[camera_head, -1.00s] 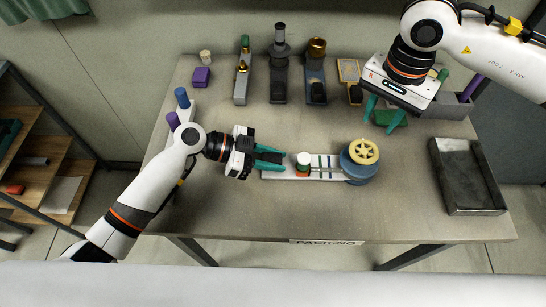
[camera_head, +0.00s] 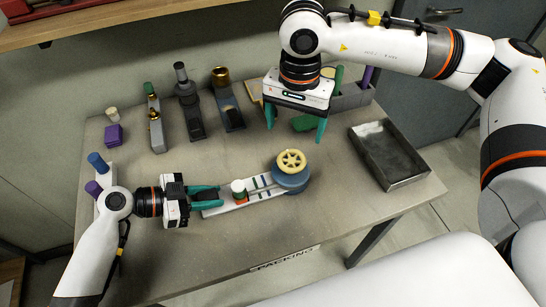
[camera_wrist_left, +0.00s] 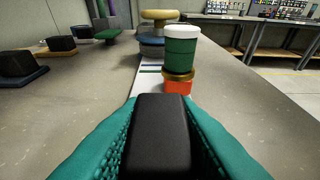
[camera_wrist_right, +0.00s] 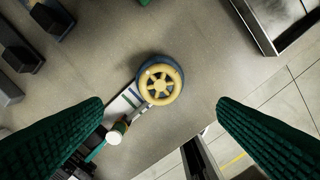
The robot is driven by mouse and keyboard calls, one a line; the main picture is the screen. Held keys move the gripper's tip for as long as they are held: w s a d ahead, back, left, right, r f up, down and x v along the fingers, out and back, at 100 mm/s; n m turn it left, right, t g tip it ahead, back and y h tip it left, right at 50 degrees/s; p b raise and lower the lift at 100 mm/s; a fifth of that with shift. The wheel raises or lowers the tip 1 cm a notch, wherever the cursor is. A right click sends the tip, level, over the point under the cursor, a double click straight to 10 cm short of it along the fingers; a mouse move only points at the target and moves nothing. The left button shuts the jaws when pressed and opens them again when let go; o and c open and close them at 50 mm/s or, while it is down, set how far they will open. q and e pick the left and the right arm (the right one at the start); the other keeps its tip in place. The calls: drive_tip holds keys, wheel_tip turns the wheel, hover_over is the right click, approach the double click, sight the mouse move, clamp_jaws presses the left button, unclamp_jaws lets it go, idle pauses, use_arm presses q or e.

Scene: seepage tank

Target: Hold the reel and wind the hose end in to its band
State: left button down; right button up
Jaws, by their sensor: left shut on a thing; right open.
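The reel is a blue drum (camera_head: 293,182) with a yellow spoked wheel (camera_head: 291,160) on top, at the right end of a white base strip (camera_head: 250,193) with dark stripes. A white-capped green piece with an orange lower part (camera_head: 238,189) stands on the strip; it is large in the left wrist view (camera_wrist_left: 181,52). I cannot tell which part is the hose end. My left gripper (camera_head: 206,196) is shut on a black block (camera_wrist_left: 160,135) at the strip's left end. My right gripper (camera_head: 296,124) is open and empty above and behind the reel; the yellow wheel (camera_wrist_right: 160,84) shows between its fingers.
A dark metal tray (camera_head: 390,155) lies to the right. Several grey fixtures (camera_head: 190,105) stand along the back, with a purple block (camera_head: 114,135) at the left. A grey bin (camera_head: 350,98) stands behind my right gripper. The front of the table (camera_head: 180,255) is clear.

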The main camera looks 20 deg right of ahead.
sight(292, 158)
wheel_tip(292, 158, down, 10)
drive_tip(key=m, duration=2.5)
drive_tip(key=shift+w+r, duration=0.1)
drive_tip(key=shift+r, duration=0.1)
drive_tip(key=c, duration=1)
